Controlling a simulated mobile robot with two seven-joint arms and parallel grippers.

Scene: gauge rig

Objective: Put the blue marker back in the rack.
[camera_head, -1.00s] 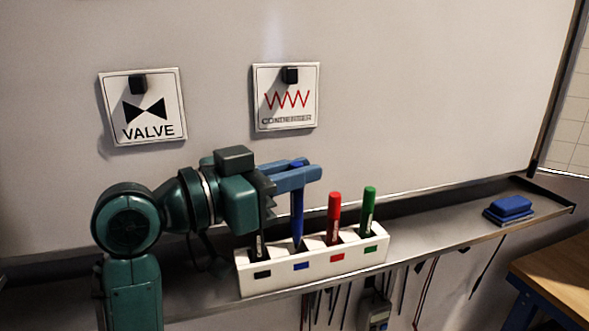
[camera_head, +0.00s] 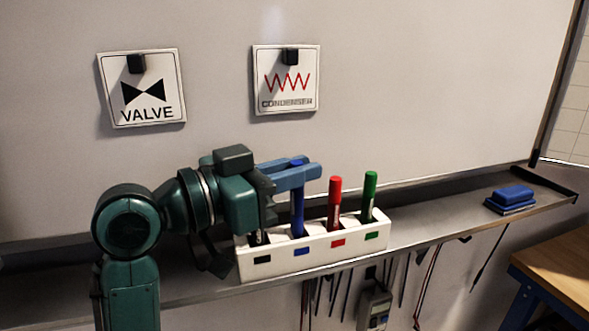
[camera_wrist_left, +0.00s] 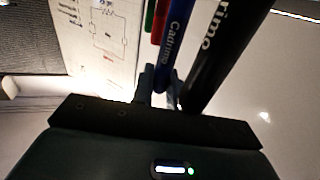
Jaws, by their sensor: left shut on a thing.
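The white rack (camera_head: 318,262) stands on the tray below the whiteboard, with black, blue, red and green labels on its front. The blue marker (camera_head: 298,215) stands upright with its lower end in the slot above the blue label. My left gripper (camera_head: 300,172) is shut on the blue marker near its top. The blue marker also shows in the left wrist view (camera_wrist_left: 175,45), between the fingers. A black marker (camera_wrist_left: 222,50) is beside it; in the head view it is mostly hidden behind my gripper. My right gripper is not in view.
A red marker (camera_head: 334,203) and a green marker (camera_head: 369,197) stand in the rack to the right. A blue eraser (camera_head: 511,197) lies on the tray's right end. Valve (camera_head: 142,88) and condenser (camera_head: 287,80) cards hang on the whiteboard above.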

